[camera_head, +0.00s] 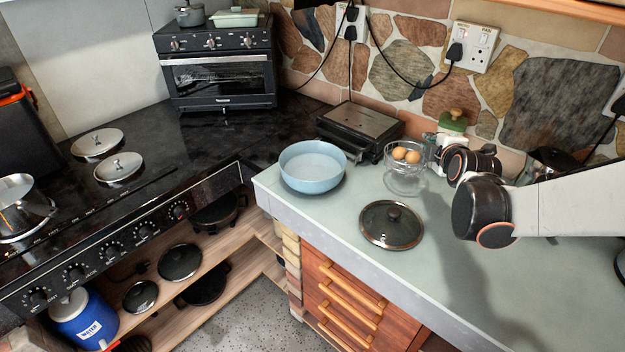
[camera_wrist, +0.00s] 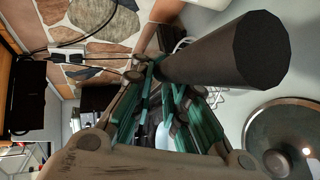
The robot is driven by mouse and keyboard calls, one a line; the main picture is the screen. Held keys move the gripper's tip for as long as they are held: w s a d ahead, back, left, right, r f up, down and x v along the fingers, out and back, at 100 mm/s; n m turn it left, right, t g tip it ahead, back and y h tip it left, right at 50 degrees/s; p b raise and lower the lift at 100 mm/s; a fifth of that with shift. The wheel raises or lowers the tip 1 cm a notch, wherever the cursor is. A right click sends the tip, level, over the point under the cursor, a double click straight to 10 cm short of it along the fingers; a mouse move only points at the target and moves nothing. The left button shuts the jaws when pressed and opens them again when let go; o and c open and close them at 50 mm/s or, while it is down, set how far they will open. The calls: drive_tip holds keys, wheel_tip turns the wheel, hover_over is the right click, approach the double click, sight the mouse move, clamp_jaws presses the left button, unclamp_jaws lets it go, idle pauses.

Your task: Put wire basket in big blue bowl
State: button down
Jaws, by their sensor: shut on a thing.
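The wire basket (camera_head: 390,182) is on the counter with brown eggs in it, just right of the big blue bowl (camera_head: 313,174). The bowl is light blue, upright, and appears empty. My gripper (camera_wrist: 148,72) is shut at the basket's rim; in the head view my wrist hides most of it, at the basket's right side. In the wrist view, thin pale wires (camera_wrist: 184,44) show beside the fingertips, but most of the basket is hidden. I cannot tell whether the basket is lifted.
A glass lid (camera_head: 391,225) lies in front of the basket, and also shows in the wrist view (camera_wrist: 285,140). A black grill (camera_head: 360,125) stands behind the bowl. A green-topped jar (camera_head: 454,121) is near my wrist. The counter's front edge is close to the bowl.

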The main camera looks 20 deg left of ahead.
drive_tip(key=s+a+r+n+g+y, duration=0.1)
drive_tip(key=s+a+r+n+y, duration=0.3)
drive_tip(key=a, duration=0.8)
drive_tip(key=a+r+g+y, duration=0.1)
drive_tip(key=a+r, duration=0.6)
drive_tip(key=a, duration=0.6)
wheel_tip(320, 180, down, 19)
drive_tip(key=b, duration=0.7)
drive_tip(key=shift+w+f+b, duration=0.2)
drive_tip(key=shift+b, duration=0.2)
drive_tip(key=c, duration=1.6)
unclamp_jaws()
drive_tip(key=shift+d, duration=0.1)
drive_tip(key=shift+o, duration=0.2)
drive_tip(key=p+v, duration=0.4)
drive_tip(key=v, duration=0.8)
drive_tip(key=shift+s+f, duration=0.1)
drive_tip(key=shift+f, duration=0.05)
